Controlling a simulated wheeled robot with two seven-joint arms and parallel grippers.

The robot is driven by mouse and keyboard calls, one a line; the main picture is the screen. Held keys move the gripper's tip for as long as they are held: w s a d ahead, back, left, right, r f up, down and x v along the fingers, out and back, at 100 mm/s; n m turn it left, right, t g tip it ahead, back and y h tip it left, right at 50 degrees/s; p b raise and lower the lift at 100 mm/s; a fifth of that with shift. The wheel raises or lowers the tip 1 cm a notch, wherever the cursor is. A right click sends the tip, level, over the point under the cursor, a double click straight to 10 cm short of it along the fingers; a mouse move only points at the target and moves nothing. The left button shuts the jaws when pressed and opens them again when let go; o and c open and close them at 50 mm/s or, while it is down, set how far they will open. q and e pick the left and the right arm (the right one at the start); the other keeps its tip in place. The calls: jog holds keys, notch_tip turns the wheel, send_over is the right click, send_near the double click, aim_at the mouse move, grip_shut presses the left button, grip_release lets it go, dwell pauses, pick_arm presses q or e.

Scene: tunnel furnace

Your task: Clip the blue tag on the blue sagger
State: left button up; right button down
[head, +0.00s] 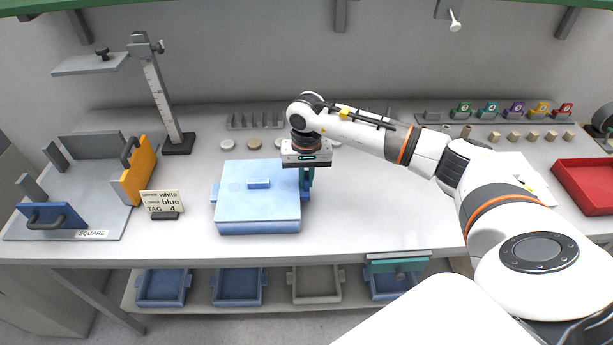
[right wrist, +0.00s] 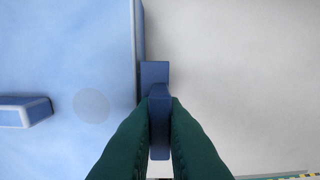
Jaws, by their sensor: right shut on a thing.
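The blue sagger (head: 257,205) is a light blue square box with a lid and a small bar handle, flat on the bench. It also shows at the left of the right wrist view (right wrist: 70,60). My right gripper (head: 306,180) points down at the sagger's right side. In the right wrist view its green fingers (right wrist: 160,110) are shut on a dark blue piece, the blue tag (right wrist: 154,72). The tag is right beside the sagger's edge; I cannot tell whether it touches or grips the wall. The fingers hide part of the tag. My left gripper is out of view.
A sign (head: 162,203) reads white, blue, TAG 4. A square fixture (head: 85,215) and a height gauge (head: 155,85) stand at left. Several coloured tags (head: 515,110) stand at back right, near a red tray (head: 590,185). Blue trays (head: 237,287) sit below. The bench right of the sagger is clear.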

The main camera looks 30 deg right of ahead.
jog(key=shift+f, duration=0.3)
jog(key=c, duration=1.4)
grip_release()
